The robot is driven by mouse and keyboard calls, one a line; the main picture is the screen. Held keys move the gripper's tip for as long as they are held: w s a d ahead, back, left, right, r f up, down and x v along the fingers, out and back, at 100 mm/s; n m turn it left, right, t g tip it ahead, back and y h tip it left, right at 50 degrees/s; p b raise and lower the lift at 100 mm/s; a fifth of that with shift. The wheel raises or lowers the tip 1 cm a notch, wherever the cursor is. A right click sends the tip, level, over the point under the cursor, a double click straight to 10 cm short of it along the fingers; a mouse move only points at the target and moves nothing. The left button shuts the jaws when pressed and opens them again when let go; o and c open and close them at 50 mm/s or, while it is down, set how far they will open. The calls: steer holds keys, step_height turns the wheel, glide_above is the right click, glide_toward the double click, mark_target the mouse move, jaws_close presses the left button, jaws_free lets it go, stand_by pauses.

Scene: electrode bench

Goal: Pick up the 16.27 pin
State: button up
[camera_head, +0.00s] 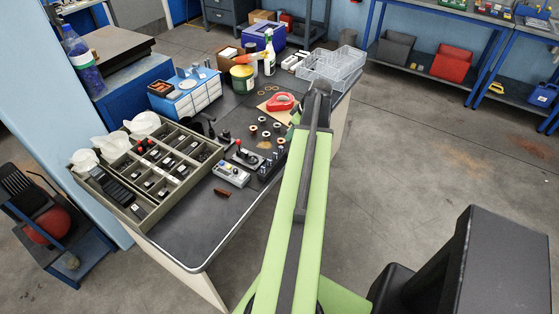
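Several small pins stand in a dark block (271,168) near the bench's right edge. No size marking is readable, so I cannot tell which pin is the 16.27 one. A grey-white block (231,174) with small coloured parts on it stands just left of the dark block. My green arm reaches up the middle of the picture, over the bench's right edge and to the right of these blocks. The end of my arm folds down behind its upper link, and my gripper is hidden there. I cannot see anything held.
A divided tray (150,222) with small parts and white bags fills the bench's left side. Several rings (264,120), a red tape roll (281,102), a yellow-green tub (242,78) and clear bins (335,65) lie farther back. Bare bench top (195,238) shows at the front.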

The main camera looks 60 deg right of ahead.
steer(key=b, duration=0.4)
glide_above(282, 147)
steer(key=s, duration=0.3)
step_height(282, 147, down, 6)
steer(key=shift+w+a, duration=0.2)
steer(key=shift+a, duration=0.1)
steer(key=shift+r, duration=0.1)
steer(key=b+x, duration=0.5)
steer(key=shift+w+d, duration=0.2)
jaws_close()
